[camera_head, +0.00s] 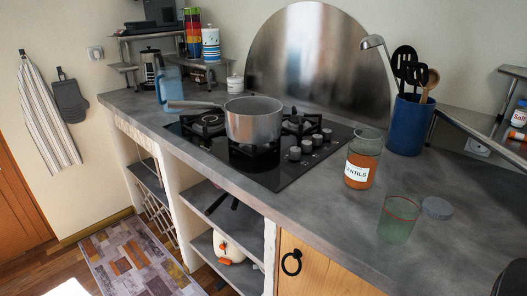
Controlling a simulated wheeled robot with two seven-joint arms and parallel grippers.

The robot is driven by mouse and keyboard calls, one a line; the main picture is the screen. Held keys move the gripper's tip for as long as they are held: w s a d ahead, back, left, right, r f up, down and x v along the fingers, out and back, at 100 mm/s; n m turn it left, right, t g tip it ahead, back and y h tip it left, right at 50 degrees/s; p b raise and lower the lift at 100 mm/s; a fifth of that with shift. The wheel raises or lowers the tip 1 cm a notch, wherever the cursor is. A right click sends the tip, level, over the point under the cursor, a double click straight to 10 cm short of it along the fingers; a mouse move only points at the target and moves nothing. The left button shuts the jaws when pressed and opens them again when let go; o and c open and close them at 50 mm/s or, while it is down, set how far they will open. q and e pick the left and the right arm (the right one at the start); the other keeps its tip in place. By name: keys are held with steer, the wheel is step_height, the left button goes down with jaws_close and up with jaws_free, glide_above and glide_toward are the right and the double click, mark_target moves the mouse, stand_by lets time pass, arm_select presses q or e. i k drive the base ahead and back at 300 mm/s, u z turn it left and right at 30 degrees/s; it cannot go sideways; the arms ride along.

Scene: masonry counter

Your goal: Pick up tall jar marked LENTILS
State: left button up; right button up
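The tall jar marked LENTILS (364,158) stands upright on the grey counter, right of the hob. It is clear glass with orange contents in its lower part and a white label on the front; the first letter of the label is hard to see. Neither of my grippers shows in this view. A dark shape cut off at the lower right edge may be part of my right arm; I cannot tell.
A greenish glass (398,219) and a grey round lid (437,208) sit in front of the jar. A blue utensil crock (407,125) stands behind it. The hob (262,172) with a steel pot (253,121) lies left. The counter's front right is clear.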

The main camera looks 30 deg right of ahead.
mark_target(365, 150)
steer(key=u, duration=0.6)
steer(key=i, duration=1.6)
steer(key=z, duration=3.15)
